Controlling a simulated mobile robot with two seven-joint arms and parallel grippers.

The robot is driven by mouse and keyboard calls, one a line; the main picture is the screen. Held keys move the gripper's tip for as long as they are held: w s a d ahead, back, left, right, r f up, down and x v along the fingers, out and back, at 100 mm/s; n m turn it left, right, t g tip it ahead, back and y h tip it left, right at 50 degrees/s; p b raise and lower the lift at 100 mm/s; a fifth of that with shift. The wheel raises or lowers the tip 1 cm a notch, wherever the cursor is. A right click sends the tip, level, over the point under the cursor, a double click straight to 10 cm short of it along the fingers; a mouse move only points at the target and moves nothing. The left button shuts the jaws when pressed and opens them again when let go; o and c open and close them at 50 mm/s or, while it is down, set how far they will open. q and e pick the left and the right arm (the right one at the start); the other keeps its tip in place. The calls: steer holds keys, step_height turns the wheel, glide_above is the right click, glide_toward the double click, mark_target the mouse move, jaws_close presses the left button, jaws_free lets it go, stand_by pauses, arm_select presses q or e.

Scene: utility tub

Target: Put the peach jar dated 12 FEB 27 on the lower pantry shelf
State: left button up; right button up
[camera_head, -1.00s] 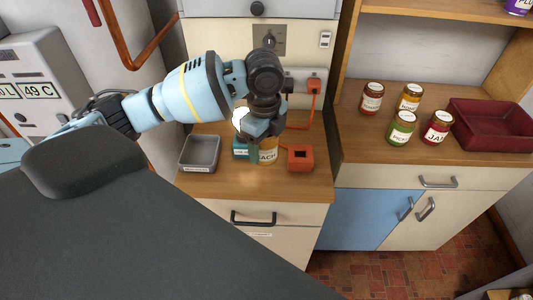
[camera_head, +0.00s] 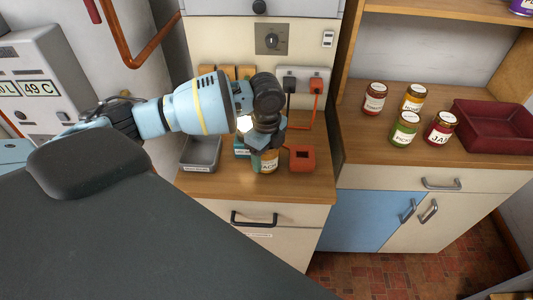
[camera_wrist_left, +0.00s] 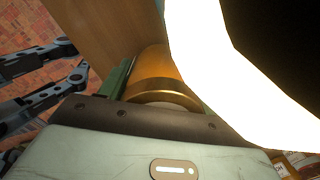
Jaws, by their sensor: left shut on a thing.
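A peach jar (camera_head: 269,162) with an orange body and a pale label ending in "ACH" stands on the left wooden counter. My left gripper (camera_head: 264,150) is shut on it from above. In the left wrist view the jar (camera_wrist_left: 160,80) shows its orange side and gold lid between the fingers (camera_wrist_left: 160,95). No date can be read on it. The lower pantry shelf (camera_head: 350,145) is the wooden surface at the right. My right gripper is not in view.
A tomato jar (camera_head: 375,99), a honey jar (camera_head: 413,98), a green pickle jar (camera_head: 404,130) and a red jam jar (camera_head: 440,128) stand on that shelf beside a dark red tray (camera_head: 495,128). A grey bin (camera_head: 201,152) and an orange-red block (camera_head: 302,159) flank the peach jar.

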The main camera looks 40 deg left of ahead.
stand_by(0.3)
arm_select(q)
steer(key=o, duration=1.3)
steer(key=shift+c, duration=0.2)
step_height(320, 180, up, 12)
steer(key=shift+r+p, duration=0.1)
steer(key=shift+p, duration=0.4)
